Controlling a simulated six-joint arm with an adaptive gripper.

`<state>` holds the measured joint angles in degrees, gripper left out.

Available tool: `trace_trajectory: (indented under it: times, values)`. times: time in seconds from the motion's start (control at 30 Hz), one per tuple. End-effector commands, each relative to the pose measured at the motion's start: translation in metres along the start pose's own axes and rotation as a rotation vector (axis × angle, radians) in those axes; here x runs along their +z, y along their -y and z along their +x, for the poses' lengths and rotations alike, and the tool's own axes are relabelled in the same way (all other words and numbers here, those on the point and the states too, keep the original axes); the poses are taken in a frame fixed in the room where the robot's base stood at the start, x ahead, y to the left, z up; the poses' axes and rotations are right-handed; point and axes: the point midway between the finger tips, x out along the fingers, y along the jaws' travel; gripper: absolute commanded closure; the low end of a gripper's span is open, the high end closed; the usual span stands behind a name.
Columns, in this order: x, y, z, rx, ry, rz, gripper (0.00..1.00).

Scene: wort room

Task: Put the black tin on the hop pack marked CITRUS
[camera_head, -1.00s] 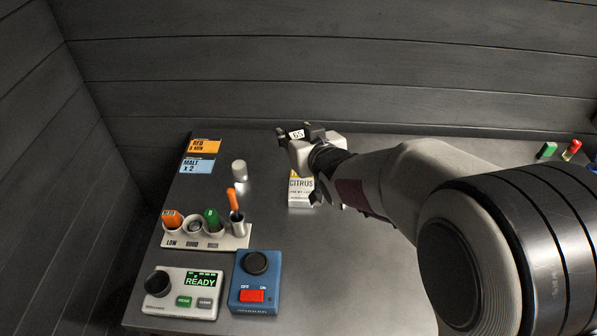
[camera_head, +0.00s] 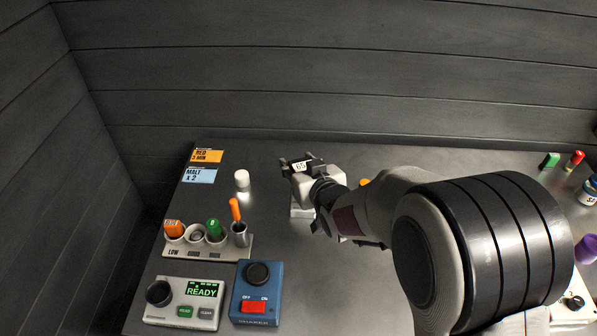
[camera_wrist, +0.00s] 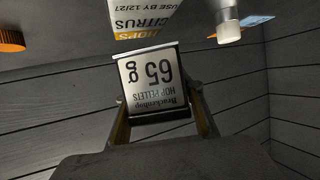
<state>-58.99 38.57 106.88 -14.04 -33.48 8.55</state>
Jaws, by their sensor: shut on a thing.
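The black tin (camera_head: 302,165) has a white label reading 65 g. It fills the middle of the wrist view (camera_wrist: 152,85), upside down in that picture, between my two fingers. My gripper (camera_head: 297,172) is shut on it. The hop pack marked CITRUS (camera_wrist: 145,18) is white with a yellow band and shows just beyond the tin in the wrist view. In the head view only a pale lower part of the pack (camera_head: 302,212) shows below my gripper, which hides the rest. I cannot tell whether tin and pack touch.
A white cylinder (camera_head: 242,180) stands left of my gripper. A rack (camera_head: 178,248) with orange and green items, a READY device (camera_head: 185,302) and a blue switch box (camera_head: 258,292) are at front left. Cards (camera_head: 199,176) lie at back left. Several small items stand far right.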

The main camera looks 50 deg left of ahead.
Motion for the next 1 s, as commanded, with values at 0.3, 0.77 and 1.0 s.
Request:
trace_trajectory:
  times: [0.3, 0.77, 1.0]
  values:
    - [0.026, 0.0, 0.011, 0.0, 0.001, 0.001, 0.87]
    - [0.03, 0.0, 0.012, 0.0, 0.0, 0.0, 0.87]
    - [0.03, 0.0, 0.013, 0.0, 0.0, 0.0, 0.46]
